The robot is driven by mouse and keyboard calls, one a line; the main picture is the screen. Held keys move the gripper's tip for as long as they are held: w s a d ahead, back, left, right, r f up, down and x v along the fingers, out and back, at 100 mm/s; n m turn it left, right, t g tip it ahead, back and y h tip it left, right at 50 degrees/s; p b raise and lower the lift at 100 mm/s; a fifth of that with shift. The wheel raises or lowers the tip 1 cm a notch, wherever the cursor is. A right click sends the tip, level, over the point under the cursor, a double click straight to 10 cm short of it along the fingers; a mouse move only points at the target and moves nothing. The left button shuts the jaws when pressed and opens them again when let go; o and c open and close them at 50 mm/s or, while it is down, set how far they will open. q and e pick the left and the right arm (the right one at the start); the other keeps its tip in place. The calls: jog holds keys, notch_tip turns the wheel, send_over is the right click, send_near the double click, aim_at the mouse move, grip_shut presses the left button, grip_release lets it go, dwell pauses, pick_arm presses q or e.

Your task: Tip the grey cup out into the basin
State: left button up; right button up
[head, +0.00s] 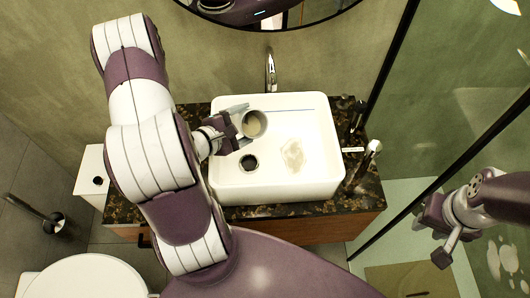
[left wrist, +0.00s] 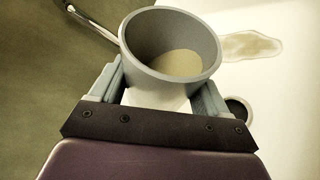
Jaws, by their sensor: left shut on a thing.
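The grey cup (head: 254,124) is held over the back left part of the white basin (head: 318,183). My left gripper (head: 240,122) is shut on it from the left. In the left wrist view the cup (left wrist: 137,50) sits between the two fingers (left wrist: 165,92), with its mouth towards the camera and beige matter inside. I cannot tell its exact tilt. A beige puddle (head: 292,155) lies on the basin floor right of the cup; it also shows in the left wrist view (left wrist: 250,45). My right gripper (head: 437,232) is open and empty, off to the right.
The dark drain (head: 248,162) is in the basin below the cup in the picture. A chrome faucet (head: 271,70) stands behind the basin. A dark speckled counter (head: 290,209) surrounds it, with a metal dispenser (head: 369,153) at right. A dark-framed glass panel (head: 395,55) stands further right.

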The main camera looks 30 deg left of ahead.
pick_arm(q)
jog(key=shift+w+d+r+b, duration=0.1)
jog(key=shift+b, duration=0.3)
jog(key=shift+m, duration=0.3)
jog(key=shift+b, duration=0.35)
jog(key=shift+r+b, duration=0.25)
jog(key=shift+b, duration=0.2)
jog(key=shift+f+m+t+y+b, duration=0.35)
jog(key=shift+m+t+y+b, duration=0.35)
jog(key=shift+b, duration=1.55)
jog(key=shift+r, duration=0.1)
jog(key=shift+r+m+b, duration=0.4)
jog(key=shift+m+b, duration=0.3)
jog(key=shift+b, duration=0.9)
jog(key=shift+s+d+r+m+t, duration=0.4)
jog(key=shift+s+d+r+m, duration=0.1)
jog(key=shift+d+m, duration=0.2)
